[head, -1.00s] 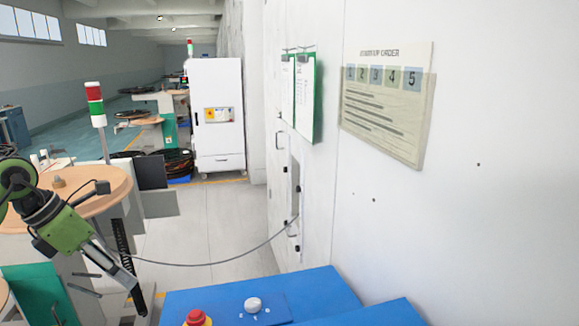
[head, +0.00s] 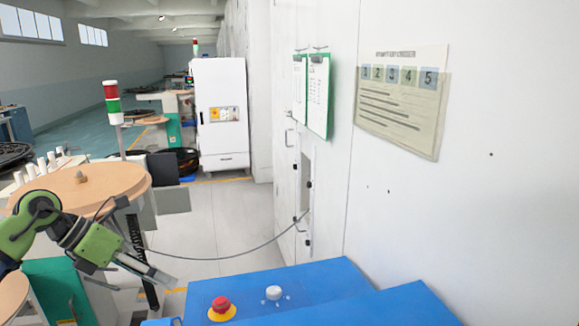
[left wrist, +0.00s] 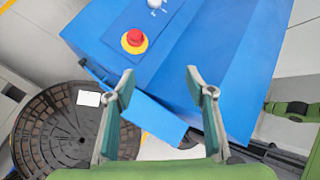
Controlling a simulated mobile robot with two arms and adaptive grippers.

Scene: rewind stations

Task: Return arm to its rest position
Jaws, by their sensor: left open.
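My left arm, green and black, comes in from the left in the head view. Its gripper (head: 140,283) is open and empty, pointing down and right in front of a round wooden-topped table (head: 110,181). In the left wrist view the two fingers of the left gripper (left wrist: 160,82) stand wide apart with nothing between them. Beyond them is a blue console (left wrist: 185,70) with a red button on a yellow base (left wrist: 134,40). My right gripper does not show in the head view.
The blue console (head: 335,287) stands front centre. A cable (head: 230,256) runs from the white wall to near my left arm. A dark ribbed disc (left wrist: 62,130) lies lower left in the wrist view. Grey floor (head: 225,210) is open toward the white cabinet (head: 219,125).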

